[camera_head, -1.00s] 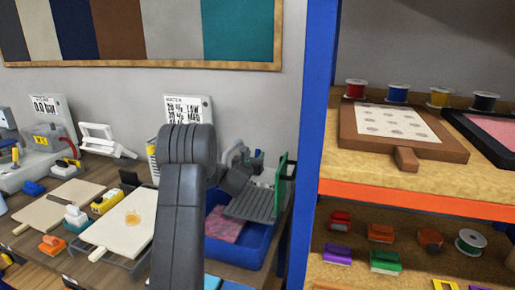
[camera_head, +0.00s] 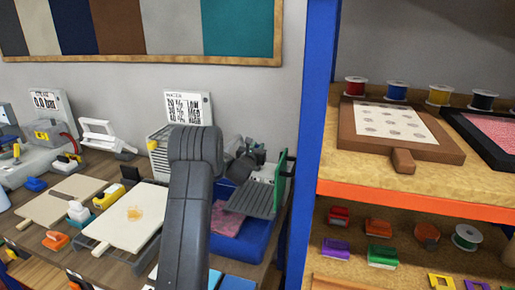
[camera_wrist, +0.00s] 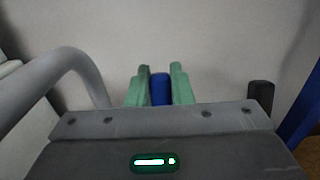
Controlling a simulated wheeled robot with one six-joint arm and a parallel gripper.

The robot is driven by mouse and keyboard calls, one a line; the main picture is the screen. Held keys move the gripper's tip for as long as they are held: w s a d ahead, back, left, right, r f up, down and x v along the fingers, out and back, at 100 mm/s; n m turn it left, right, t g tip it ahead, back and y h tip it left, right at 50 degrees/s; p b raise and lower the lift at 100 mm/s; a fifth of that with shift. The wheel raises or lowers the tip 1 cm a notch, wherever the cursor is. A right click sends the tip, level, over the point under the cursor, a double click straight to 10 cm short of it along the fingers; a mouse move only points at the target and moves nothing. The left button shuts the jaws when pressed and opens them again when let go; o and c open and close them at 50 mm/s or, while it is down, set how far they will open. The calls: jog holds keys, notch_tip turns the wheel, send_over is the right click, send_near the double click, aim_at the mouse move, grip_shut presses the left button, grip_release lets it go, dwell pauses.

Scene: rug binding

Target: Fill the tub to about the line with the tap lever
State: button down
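The blue tub (camera_head: 252,246) stands on the bench, right of centre, partly behind my arm. A pink cloth (camera_head: 225,219) lies in it, and a grey ribbed board (camera_head: 252,199) is over it. I cannot make out the fill line or the water level. In the wrist view, my gripper (camera_wrist: 160,84) has two green fingers on either side of an upright blue piece, probably the tap lever (camera_wrist: 160,90). Whether they clamp it is unclear. A grey curved pipe (camera_wrist: 68,66), perhaps the spout, is at left. My arm hides much of the tap area in the head view.
A green panel (camera_head: 280,182) stands at the tub's right. A blue shelf post (camera_head: 318,130) rises close by. A pale board (camera_head: 128,216) and small tools crowd the bench left of my arm.

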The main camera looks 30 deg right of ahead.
jog(key=b, duration=0.3)
jog(key=shift+a+f, duration=0.1)
jog(key=shift+f, duration=0.1)
jog(key=h+b, duration=0.1)
jog(key=b, duration=0.5)
jog(key=s+a+t+b, duration=0.1)
jog(key=b, duration=0.6)
jog(key=shift+a+r+h, duration=0.1)
jog(key=shift+r+h, duration=0.15)
jog(key=shift+h, duration=0.15)
jog(key=shift+s+a+r+t+b, duration=0.1)
jog(key=shift+r+t+b, duration=0.2)
jog(key=shift+b, duration=0.4)
jog(key=c, duration=1.3)
grip_release()
jog(key=shift+f, duration=0.1)
